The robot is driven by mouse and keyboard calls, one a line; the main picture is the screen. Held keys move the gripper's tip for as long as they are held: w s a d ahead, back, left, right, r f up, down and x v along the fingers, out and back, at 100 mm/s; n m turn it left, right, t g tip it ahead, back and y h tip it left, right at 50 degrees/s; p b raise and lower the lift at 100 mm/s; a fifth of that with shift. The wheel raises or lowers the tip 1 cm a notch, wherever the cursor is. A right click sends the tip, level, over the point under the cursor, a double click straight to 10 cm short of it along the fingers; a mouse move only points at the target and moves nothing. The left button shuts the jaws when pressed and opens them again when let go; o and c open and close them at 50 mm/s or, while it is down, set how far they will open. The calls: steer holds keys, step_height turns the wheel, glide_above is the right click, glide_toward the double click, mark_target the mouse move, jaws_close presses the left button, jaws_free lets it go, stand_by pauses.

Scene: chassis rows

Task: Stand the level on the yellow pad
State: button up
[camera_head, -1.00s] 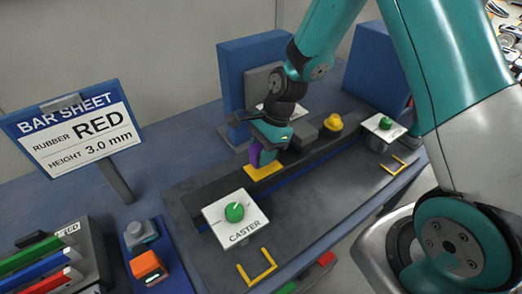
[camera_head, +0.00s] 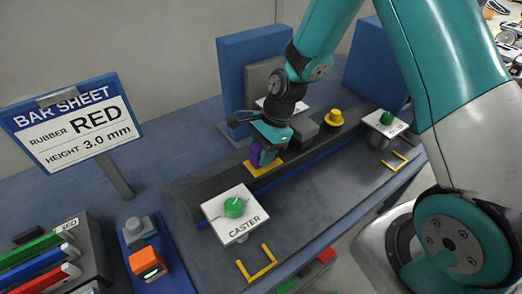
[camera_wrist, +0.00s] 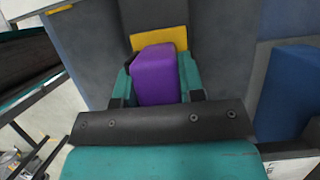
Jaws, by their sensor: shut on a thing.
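The level is a purple block (camera_wrist: 156,75), held between the two teal fingers of my gripper (camera_wrist: 155,82) in the wrist view. In the head view the purple level (camera_head: 256,152) shows only in part behind my gripper (camera_head: 265,153). The yellow pad (camera_head: 262,168) lies on the dark bar at its near left part. In the wrist view the yellow pad (camera_wrist: 160,38) shows just beyond the level. The level is over or on the pad. I cannot tell whether its underside touches it.
A caster plate with a green knob (camera_head: 234,207) stands in front of the pad. A grey block (camera_head: 305,128) and a yellow knob (camera_head: 335,117) sit further along the bar. A blue panel (camera_head: 240,70) stands behind. A bar sheet sign (camera_head: 75,130) is at left.

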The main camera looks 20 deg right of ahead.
steer(key=shift+f, duration=0.1)
stand_by(0.3)
steer(key=o, duration=1.1)
steer(key=shift+f, duration=0.1)
steer(key=v, duration=1.7)
steer(key=shift+d+r+b, duration=0.1)
steer(key=shift+r+b, duration=0.15)
steer(key=shift+b, duration=0.1)
steer(key=s+a+r+n, duration=0.2)
steer(key=s+a+n, duration=0.1)
steer(key=s+n, duration=0.4)
steer(key=s+a+r+n, duration=0.2)
steer(key=s+a+n, duration=0.2)
steer(key=s+n, duration=0.3)
steer(key=s+a+r+n, duration=0.2)
steer(key=s+a+n, duration=0.2)
steer(key=s+n, duration=0.3)
steer(key=shift+s+n+t, duration=0.1)
steer(key=shift+n+t, duration=0.3)
steer(key=shift+n, duration=0.6)
